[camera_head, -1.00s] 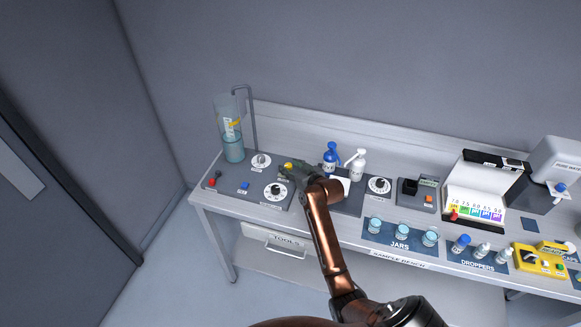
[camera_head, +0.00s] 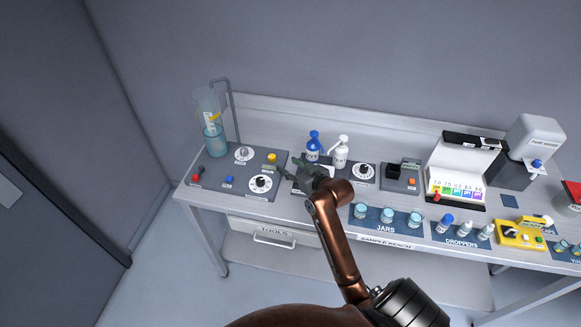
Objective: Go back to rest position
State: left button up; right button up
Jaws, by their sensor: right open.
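My right gripper (camera_head: 290,171) is open at the end of my copper arm, above the bench near the right edge of the left control panel. Nothing shows between its fingers. My left gripper is out of view.
A clear cylinder (camera_head: 211,130) holding blue liquid stands at the bench's back left. A blue bottle (camera_head: 314,146) and a white bottle (camera_head: 340,152) stand just behind my gripper. Jars (camera_head: 387,215), droppers and a yellow device (camera_head: 520,233) line the right front. The grey wall is behind.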

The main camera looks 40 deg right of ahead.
jog(key=shift+s+r, duration=0.1)
jog(key=shift+s, duration=0.25)
dwell(0.3)
